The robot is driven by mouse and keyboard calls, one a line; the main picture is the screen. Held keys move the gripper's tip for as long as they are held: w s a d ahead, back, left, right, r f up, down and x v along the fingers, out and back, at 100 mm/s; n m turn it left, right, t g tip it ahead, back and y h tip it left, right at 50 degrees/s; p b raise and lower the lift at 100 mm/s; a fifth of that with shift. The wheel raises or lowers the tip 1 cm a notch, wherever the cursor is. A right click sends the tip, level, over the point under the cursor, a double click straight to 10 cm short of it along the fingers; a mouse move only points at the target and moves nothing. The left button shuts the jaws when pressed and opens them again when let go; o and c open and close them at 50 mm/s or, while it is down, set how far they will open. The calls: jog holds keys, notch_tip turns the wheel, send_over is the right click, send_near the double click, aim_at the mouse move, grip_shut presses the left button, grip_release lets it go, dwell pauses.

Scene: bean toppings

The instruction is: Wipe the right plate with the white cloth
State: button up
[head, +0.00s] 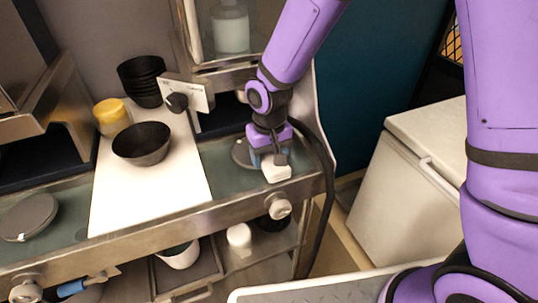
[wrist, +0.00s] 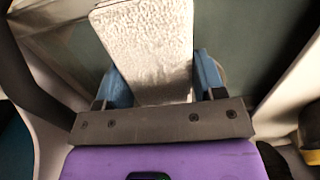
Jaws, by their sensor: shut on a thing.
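My gripper (head: 268,159) is over the counter right of the white board, pointing down. It is shut on the white cloth (head: 276,172), a folded block low over the counter's front edge. In the wrist view, the cloth (wrist: 148,45) sits between the blue fingers of my gripper (wrist: 161,82). The right plate (head: 241,153) is grey and round, just left of and behind my gripper, which partly hides it. I cannot tell whether the cloth touches the plate. Another grey plate (head: 28,217) lies at the far left of the counter.
The white board (head: 150,198) carries a black bowl (head: 142,143). A stack of black bowls (head: 141,80) and a yellow-lidded container (head: 111,116) stand behind. A control box with a knob (head: 186,97) is left of my arm. A white chest (head: 411,195) stands at the right.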

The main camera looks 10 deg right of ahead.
jog(key=shift+r, duration=1.45)
jog(key=s+d+r, duration=0.2)
jog(key=s, duration=0.6)
jog(key=shift+s+d, duration=0.25)
jog(key=shift+s, duration=0.1)
